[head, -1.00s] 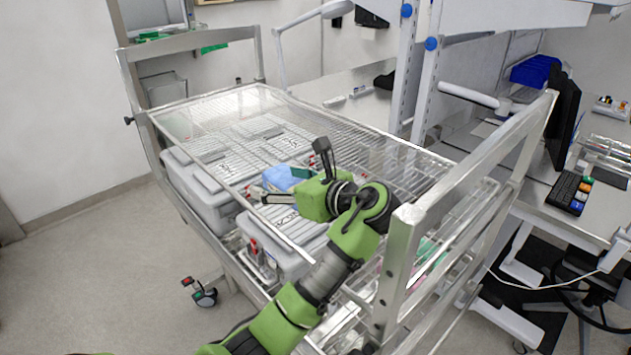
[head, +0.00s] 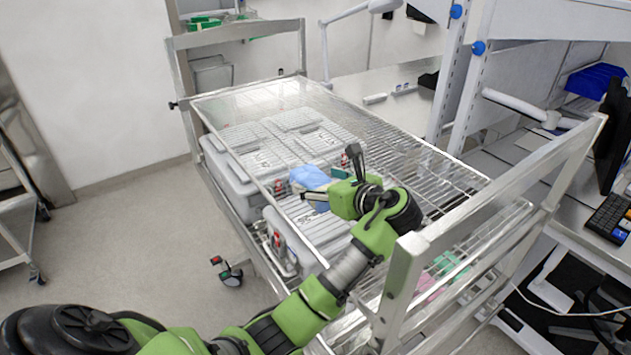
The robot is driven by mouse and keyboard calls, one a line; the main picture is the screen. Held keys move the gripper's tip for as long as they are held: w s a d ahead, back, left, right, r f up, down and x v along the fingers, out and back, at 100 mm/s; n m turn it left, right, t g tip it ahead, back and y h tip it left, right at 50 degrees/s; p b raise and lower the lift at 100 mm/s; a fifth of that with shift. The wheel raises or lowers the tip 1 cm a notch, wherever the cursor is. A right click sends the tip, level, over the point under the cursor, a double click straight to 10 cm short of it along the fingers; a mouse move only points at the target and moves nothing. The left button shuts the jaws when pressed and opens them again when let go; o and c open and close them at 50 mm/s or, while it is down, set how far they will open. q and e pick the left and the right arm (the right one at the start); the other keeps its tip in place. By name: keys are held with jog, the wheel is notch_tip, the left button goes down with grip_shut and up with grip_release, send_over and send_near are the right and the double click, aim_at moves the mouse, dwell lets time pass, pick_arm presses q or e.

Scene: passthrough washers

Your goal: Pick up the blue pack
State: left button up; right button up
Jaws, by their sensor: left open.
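The blue pack (head: 309,176) lies on the top wire shelf of the metal cart (head: 243,99), near its middle. My left gripper (head: 331,173) is just in front of and to the right of the pack, with its fingers spread apart and nothing between them that I can see. The gripper hides part of the pack's right side, and I cannot tell whether they touch. My right gripper is not in view.
Grey lidded bins (head: 235,187) sit under the wire shelf. The cart's raised end frame (head: 490,215) stands close to my left arm on the right. A workbench with a keyboard (head: 607,218) is at the far right. Open floor lies to the left.

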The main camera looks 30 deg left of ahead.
pick_arm(q)
jog(key=shift+w, duration=0.1)
jog(key=c, duration=1.4)
